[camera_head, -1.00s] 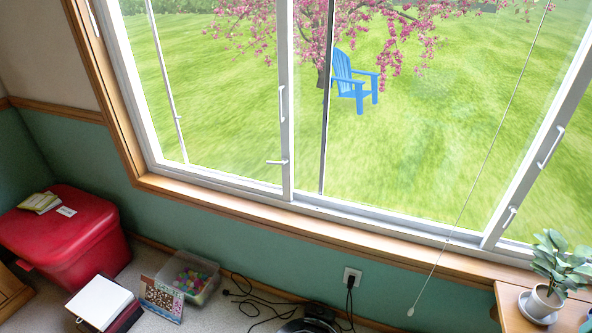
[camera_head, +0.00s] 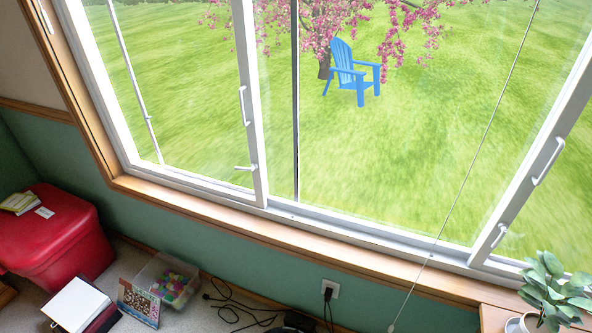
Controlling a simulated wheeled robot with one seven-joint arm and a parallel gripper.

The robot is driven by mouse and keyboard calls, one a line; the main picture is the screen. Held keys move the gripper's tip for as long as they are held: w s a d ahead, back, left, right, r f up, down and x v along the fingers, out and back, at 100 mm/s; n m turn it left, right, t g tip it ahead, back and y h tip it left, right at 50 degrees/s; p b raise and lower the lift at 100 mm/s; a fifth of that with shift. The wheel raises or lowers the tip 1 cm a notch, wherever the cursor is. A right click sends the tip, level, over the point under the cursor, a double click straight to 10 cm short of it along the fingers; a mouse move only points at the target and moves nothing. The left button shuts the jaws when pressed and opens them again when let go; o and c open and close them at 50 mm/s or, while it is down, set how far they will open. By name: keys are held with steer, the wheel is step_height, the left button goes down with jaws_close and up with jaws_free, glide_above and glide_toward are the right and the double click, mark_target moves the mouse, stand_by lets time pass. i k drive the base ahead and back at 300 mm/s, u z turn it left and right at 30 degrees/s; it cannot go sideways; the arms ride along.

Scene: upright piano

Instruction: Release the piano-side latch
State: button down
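The window has two white latches low on its sash stiles. The left latch (camera_head: 245,168) sits on the middle stile (camera_head: 251,110), with its lever pointing left, roughly level. The right latch (camera_head: 498,235) sits low on the right stile (camera_head: 525,205), with its lever lying roughly along the stile. No piano can be made out, so I cannot tell which latch is on the piano side. My gripper is not in view.
A wooden sill (camera_head: 290,240) runs below the window. A pull cord (camera_head: 462,184) hangs before the right pane. A potted plant (camera_head: 553,290) stands on a wooden top at lower right. A red bin (camera_head: 55,245), clear box (camera_head: 160,278) and cables (camera_head: 232,305) are on the floor.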

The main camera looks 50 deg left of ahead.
mark_target(244, 169)
steer(key=z, duration=0.6)
steer(key=k, duration=1.2)
steer(key=u, duration=1.8)
steer(key=i, duration=1)
steer(key=z, duration=0.05)
